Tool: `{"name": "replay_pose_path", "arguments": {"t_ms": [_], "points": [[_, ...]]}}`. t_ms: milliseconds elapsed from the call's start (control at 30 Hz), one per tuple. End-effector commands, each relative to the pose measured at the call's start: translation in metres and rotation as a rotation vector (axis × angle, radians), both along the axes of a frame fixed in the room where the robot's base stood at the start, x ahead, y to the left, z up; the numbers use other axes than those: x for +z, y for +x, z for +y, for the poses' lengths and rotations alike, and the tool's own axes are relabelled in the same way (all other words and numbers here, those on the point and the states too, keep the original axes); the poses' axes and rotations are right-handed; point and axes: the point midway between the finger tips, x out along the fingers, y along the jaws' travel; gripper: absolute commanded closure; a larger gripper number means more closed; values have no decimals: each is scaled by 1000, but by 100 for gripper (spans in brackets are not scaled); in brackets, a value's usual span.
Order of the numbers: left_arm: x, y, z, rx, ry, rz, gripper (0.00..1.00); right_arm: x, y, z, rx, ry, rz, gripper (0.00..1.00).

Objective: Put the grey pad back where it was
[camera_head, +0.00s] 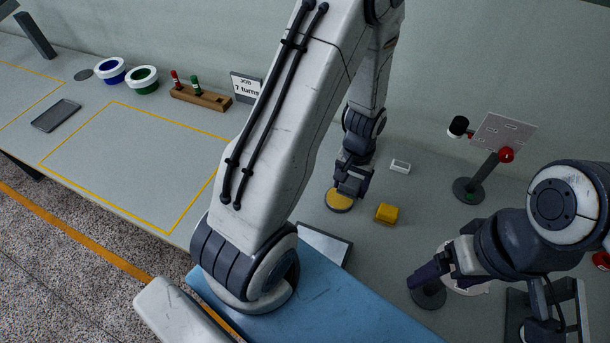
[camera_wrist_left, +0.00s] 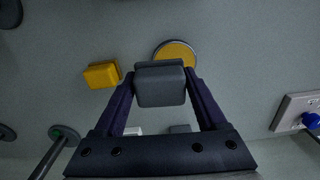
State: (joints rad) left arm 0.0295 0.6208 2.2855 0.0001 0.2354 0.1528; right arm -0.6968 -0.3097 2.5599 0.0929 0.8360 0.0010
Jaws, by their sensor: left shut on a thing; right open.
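The grey pad (camera_wrist_left: 160,85) is a dark grey block with rounded edges, held between the two fingers of my left gripper (camera_wrist_left: 160,80) in the left wrist view. In the head view my left gripper (camera_head: 350,187) hangs over the bench beside a yellow-topped round disc (camera_head: 340,201). The pad is hard to make out from the gripper there. A yellow block (camera_head: 387,213) lies just right of it; it also shows in the left wrist view (camera_wrist_left: 102,75). My right gripper (camera_head: 428,277) is open, low over the bench at the right.
A small white block (camera_head: 400,166) lies behind the yellow block. A stand with a plate and red knob (camera_head: 506,155) is at the back right. Blue (camera_head: 111,71) and green (camera_head: 144,80) spools and a wooden rack (camera_head: 201,98) stand at the left. The yellow-outlined area is clear.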

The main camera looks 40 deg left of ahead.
Motion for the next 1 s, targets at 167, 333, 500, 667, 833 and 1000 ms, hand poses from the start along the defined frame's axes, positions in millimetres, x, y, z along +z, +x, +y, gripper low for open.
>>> {"name": "replay_pose_path", "arguments": {"t_ms": [167, 333, 500, 667, 833, 1000], "points": [[5, -18, 20, 467, 0, -3, 87, -17, 0, 0, 1, 0, 0, 15], [12, -40, 37, 979, 0, -4, 87, -31, 0, 0, 1, 0, 0, 15], [17, -59, 48, 1374, 1, -2, 87, -39, 0, 0, 2, 0, 0, 15], [19, -69, 53, 1574, 1, -1, 87, -42, 0, 0, 2, 0, 0, 15], [11, -64, 69, 1634, 3, 3, 87, -40, 0, 0, 2, 0, 0, 15], [-11, -48, 104, 1634, 3, 3, 87, -34, 0, 0, 1, 0, 0, 15]]}}
